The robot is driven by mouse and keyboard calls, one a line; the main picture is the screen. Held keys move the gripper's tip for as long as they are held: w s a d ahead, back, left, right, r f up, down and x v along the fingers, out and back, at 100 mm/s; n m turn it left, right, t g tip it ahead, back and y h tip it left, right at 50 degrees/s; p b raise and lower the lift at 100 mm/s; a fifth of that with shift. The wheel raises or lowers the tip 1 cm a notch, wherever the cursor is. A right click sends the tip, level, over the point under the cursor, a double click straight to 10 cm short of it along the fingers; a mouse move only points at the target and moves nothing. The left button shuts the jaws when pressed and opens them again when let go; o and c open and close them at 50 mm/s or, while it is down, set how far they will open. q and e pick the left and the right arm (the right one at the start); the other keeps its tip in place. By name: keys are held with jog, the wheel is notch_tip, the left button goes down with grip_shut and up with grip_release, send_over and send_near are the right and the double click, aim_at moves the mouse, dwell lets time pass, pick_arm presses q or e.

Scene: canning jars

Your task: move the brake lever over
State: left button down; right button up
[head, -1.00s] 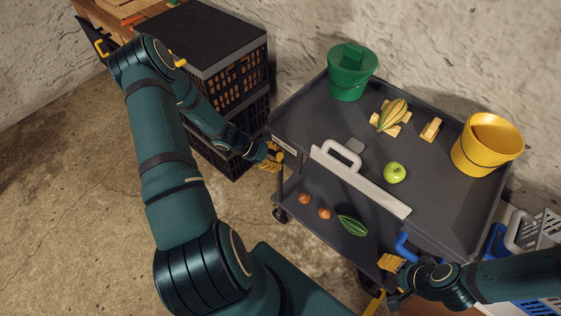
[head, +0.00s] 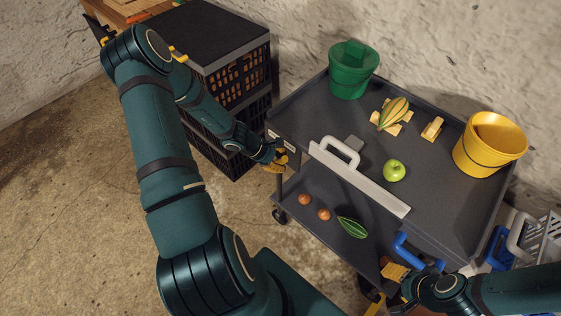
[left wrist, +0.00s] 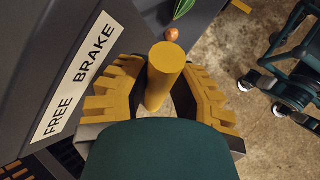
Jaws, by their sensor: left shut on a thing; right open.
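The brake lever (left wrist: 163,72) is a yellow round post in the left wrist view. My left gripper (left wrist: 163,98) is shut on it, with a ribbed yellow finger on either side. A white label (left wrist: 78,75) on the cart's dark side reads FREE near the bottom and BRAKE near the top; the lever stands right of it. In the head view my left gripper (head: 279,159) is at the left end of the dark cart (head: 300,110), and the lever cannot be told from its fingers.
The cart top holds a green bucket (head: 353,70), a yellow bucket (head: 489,145), a gourd (head: 394,112), a green apple (head: 394,170) and a white-handled tool (head: 360,180). Onions (head: 305,199) lie on the lower shelf. Black crates (head: 235,88) stand close behind my left arm.

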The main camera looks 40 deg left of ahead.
pick_arm(q)
jog(key=c, duration=1.1)
grip_release()
jog(key=v, duration=1.2)
